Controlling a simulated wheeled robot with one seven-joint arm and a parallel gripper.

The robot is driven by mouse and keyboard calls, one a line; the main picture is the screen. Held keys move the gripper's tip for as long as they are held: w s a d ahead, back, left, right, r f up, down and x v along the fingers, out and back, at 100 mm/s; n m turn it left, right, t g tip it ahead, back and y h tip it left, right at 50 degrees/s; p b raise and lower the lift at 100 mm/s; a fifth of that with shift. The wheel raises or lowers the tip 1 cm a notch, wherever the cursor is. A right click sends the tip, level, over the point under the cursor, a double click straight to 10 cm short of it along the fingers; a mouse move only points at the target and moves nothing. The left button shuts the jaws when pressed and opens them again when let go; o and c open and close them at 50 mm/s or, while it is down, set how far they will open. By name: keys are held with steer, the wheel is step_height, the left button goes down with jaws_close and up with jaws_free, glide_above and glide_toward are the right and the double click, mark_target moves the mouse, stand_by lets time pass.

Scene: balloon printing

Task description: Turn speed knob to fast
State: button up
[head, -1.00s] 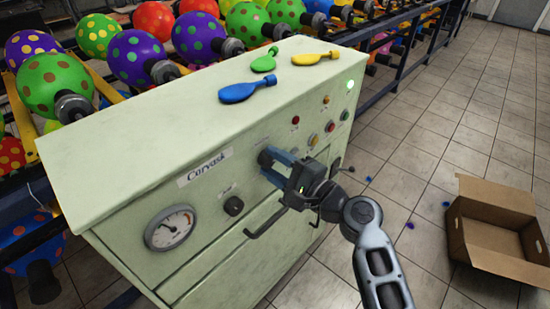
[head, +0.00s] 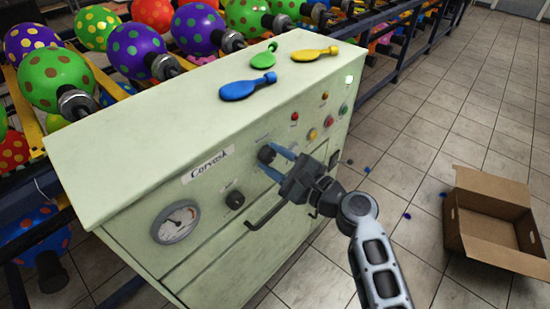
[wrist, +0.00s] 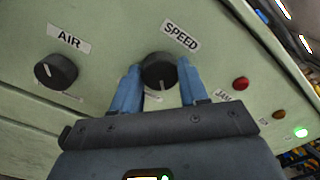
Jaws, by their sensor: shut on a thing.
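The dark round speed knob (wrist: 158,72) sits under the "SPEED" label (wrist: 181,35) in the wrist view, its pale mark pointing toward the bottom of that picture. My gripper (wrist: 159,76) has one blue finger on each side of it and is shut on it. In the head view the speed knob (head: 266,154) is on the front of the pale green machine (head: 120,170), partly hidden by the fingers of my gripper (head: 277,160). The fast and slow marks cannot be read.
The air knob (wrist: 55,72) is left of the speed knob. A gauge (head: 176,222) and a dark handle (head: 268,212) are on the machine front. An open cardboard box (head: 490,220) stands on the floor at right.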

steer(key=shift+f, duration=0.1)
steer(key=o, duration=1.1)
steer(key=shift+c, duration=0.2)
steer(key=shift+d, duration=0.1)
steer(key=b+v, duration=0.1)
steer(key=v, duration=0.6)
steer(key=shift+s+d, duration=0.25)
